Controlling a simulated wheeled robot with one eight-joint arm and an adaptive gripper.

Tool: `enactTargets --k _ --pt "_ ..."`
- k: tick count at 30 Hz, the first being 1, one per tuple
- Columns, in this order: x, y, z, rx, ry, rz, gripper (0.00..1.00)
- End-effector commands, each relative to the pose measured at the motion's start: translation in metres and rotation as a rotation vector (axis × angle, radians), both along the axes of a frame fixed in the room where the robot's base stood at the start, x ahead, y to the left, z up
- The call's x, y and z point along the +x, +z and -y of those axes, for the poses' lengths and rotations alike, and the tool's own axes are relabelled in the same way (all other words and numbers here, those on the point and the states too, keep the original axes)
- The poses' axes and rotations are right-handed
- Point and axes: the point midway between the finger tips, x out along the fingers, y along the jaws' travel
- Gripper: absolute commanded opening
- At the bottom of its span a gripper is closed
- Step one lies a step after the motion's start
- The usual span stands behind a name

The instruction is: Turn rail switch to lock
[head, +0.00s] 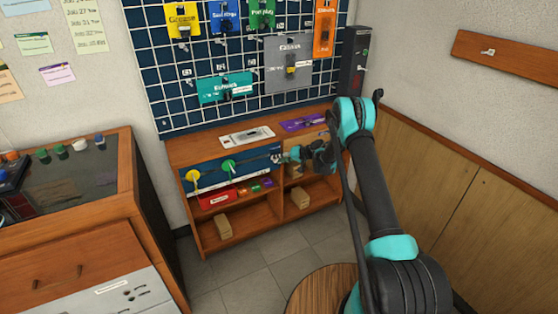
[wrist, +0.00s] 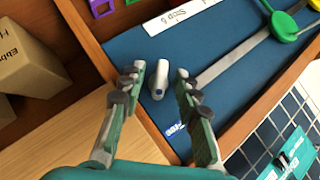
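A small light-grey switch lever (wrist: 159,82) with a blue end stands on a dark blue panel (wrist: 140,42) in the wrist view. My gripper (wrist: 160,72) is open, with one finger on each side of the lever and a gap visible on both sides. A metal rail (wrist: 232,58) runs across the panel to a green round knob (wrist: 284,24). In the head view my gripper (head: 279,158) is at the right end of the blue panel (head: 250,174) and hides the lever. The green knob (head: 228,166) and a yellow knob (head: 193,176) are to its left.
The panel is on the front of a wooden shelf unit (head: 190,148) with cardboard boxes (head: 223,226) below. A gridded tool board (head: 165,85) rises behind. A dark-topped cabinet (head: 85,170) stands at left.

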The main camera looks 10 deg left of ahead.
Motion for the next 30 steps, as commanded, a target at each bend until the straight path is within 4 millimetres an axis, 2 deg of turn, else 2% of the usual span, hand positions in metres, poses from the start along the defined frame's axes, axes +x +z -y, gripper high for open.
enactTargets --k 2,10,23,30 --pt "-0.0001 0.0001 0.0002 0.000 0.000 0.000 0.32" --pt "-0.0002 0.0003 0.0003 0.000 0.000 0.000 0.00" --pt "-0.0005 0.0012 0.0001 -0.026 -0.001 0.018 0.00" --pt "-0.0017 0.0024 -0.0018 -0.134 0.001 0.091 0.00"
